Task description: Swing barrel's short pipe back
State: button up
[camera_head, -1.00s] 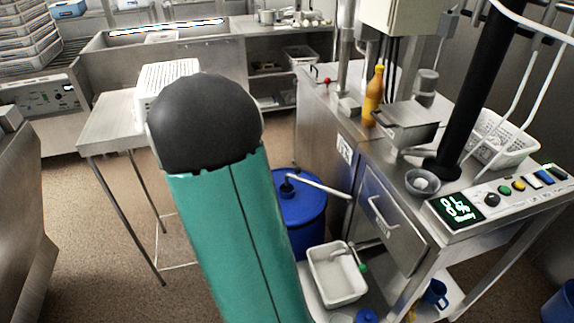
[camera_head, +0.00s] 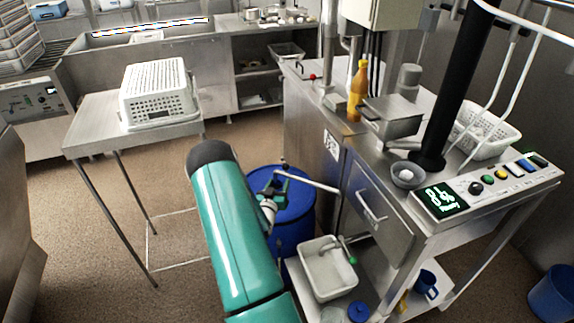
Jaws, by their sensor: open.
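The blue barrel (camera_head: 298,225) stands on the floor left of the steel machine, partly hidden behind my arm. A short pale pipe (camera_head: 315,183) rises from its top and points right, toward the machine's side. My gripper (camera_head: 279,184) is open over the barrel's top, close to the pipe's left end. I cannot tell whether it touches the pipe. My teal arm hides the barrel's left side.
The steel machine (camera_head: 330,145) with a drawer stands close on the right. A white tub (camera_head: 327,268) sits low in front of the barrel. A steel table (camera_head: 88,128) with a white perforated basket (camera_head: 158,88) stands at left. Floor between table and barrel is open.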

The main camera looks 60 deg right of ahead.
aim_at(287, 164)
jog(key=d, duration=0.4)
jog(key=w+d, duration=0.1)
jog(key=d, duration=0.3)
jog(key=w+d, duration=0.1)
jog(key=d, duration=0.3)
jog(key=shift+w+d, duration=0.15)
grip_shut()
